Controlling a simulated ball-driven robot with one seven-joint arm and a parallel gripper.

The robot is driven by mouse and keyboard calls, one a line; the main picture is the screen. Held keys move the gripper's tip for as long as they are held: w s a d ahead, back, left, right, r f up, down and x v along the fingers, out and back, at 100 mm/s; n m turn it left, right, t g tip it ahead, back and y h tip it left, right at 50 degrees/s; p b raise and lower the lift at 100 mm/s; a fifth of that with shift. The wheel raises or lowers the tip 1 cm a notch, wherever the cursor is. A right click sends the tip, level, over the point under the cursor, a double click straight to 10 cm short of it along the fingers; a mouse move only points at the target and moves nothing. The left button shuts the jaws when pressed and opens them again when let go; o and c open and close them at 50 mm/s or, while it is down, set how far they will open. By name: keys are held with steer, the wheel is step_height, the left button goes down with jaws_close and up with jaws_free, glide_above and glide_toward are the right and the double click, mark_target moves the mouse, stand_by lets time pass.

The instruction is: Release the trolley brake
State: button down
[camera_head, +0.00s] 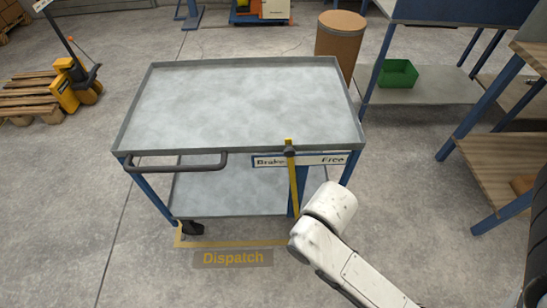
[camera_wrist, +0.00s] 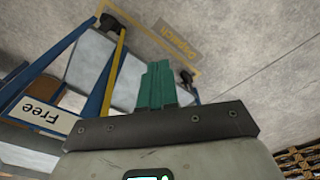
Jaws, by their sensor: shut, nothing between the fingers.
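The trolley (camera_head: 240,100) has a bare grey top tray and blue legs. Its yellow brake lever (camera_head: 294,190) stands upright on the near side, with a dark knob near its top. A white label plate (camera_head: 325,160) behind it reads "Brake" at left and "Free" at right; the lever is just right of the "Brake" word. In the wrist view, the lever (camera_wrist: 115,65) runs left of my gripper (camera_wrist: 157,68), whose green fingers are shut and empty, apart from the lever. The "Free" end of the plate (camera_wrist: 40,115) also shows there. In the head view my arm hides the fingers.
A dark push handle (camera_head: 175,165) sticks out at the trolley's near left. A yellow floor outline marked "Dispatch" (camera_head: 232,258) lies under it. A workbench (camera_head: 510,160) stands at right, a brown drum (camera_head: 338,45) behind. Floor at front left is clear.

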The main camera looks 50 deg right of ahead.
steer(key=w+d+f+g+h+b, duration=0.25)
steer(key=w+d+f+h, duration=0.2)
steer(key=w+h, duration=0.4)
steer(key=w+a+r+t+h+b, duration=0.1)
steer(key=w+a+r+h, duration=0.1)
steer(key=w+r+h, duration=0.2)
steer(key=w+a+r+t+h+b, duration=0.1)
steer(key=w+a+r+h, duration=0.2)
steer(key=w, duration=0.6)
step_height(320, 180, up, 2)
steer(key=shift+a+r+h, duration=0.2)
steer(key=shift+a+h, duration=0.15)
steer(key=shift+h, duration=0.6)
steer(key=shift+d, duration=0.1)
steer(key=s+d+p, duration=0.2)
steer(key=d, duration=1)
steer(key=shift+s+d+f, duration=0.2)
steer(key=shift+s+d, duration=0.1)
steer(key=shift+d, duration=0.1)
